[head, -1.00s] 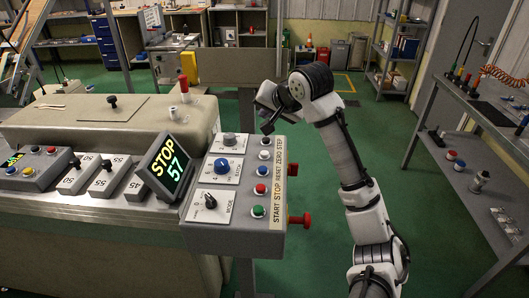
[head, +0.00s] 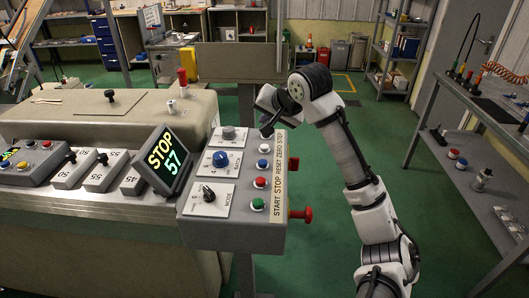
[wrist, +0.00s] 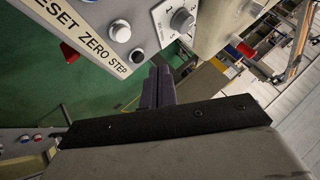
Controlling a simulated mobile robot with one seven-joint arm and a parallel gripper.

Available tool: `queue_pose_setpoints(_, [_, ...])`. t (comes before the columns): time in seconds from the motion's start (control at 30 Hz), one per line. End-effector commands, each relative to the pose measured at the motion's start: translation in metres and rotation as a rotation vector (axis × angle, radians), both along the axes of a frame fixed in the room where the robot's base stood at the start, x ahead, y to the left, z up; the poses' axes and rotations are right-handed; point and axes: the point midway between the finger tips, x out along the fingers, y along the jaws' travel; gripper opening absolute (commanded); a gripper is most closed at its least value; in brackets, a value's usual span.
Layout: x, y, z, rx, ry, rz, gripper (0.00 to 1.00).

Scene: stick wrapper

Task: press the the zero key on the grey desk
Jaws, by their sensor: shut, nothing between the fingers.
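The grey desk (head: 240,232) is a sloped control panel with a column of round keys beside a label strip reading START, STOP, RESET, ZERO, STEP. The zero key is the white one (head: 264,149), beside the word ZERO; it also shows in the wrist view (wrist: 120,31). The black step key (wrist: 137,55) sits beside it. My gripper (head: 266,133) is shut and empty at the far end of the key column, covering the step key in the head view. In the wrist view its fingertips (wrist: 158,70) are near the step key, to the right of and below the zero key. I cannot tell their height.
The blue reset key (head: 262,163), red stop key (head: 260,182) and green start key (head: 258,204) line the same column. Knobs on white plates (head: 221,160) are to their left. A red knob (head: 303,215) juts from the desk's right side. A display (head: 164,160) reads STOP 57.

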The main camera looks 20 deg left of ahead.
Motion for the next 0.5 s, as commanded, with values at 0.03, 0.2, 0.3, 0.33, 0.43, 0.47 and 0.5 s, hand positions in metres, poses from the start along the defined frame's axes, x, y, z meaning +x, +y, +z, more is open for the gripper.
queue_pose_setpoints(0.03, [0.0, 0.0, -0.015, -0.001, 0.0, -0.001, 0.0])
queue_pose_setpoints(0.2, [0.0, 0.0, -0.037, 0.002, 0.001, 0.001, 0.0])
queue_pose_setpoints(0.3, [-0.001, 0.001, -0.047, 0.001, 0.002, 0.002, 0.0])
queue_pose_setpoints(0.33, [-0.001, 0.001, -0.049, 0.001, 0.001, 0.002, 0.0])
queue_pose_setpoints(0.43, [0.0, 0.0, -0.053, 0.0, -0.001, 0.001, 0.0])
queue_pose_setpoints(0.47, [0.0, 0.0, -0.053, 0.0, -0.001, 0.001, 0.0])
queue_pose_setpoints(0.5, [0.0, 0.0, -0.053, 0.0, -0.001, 0.001, 0.0])
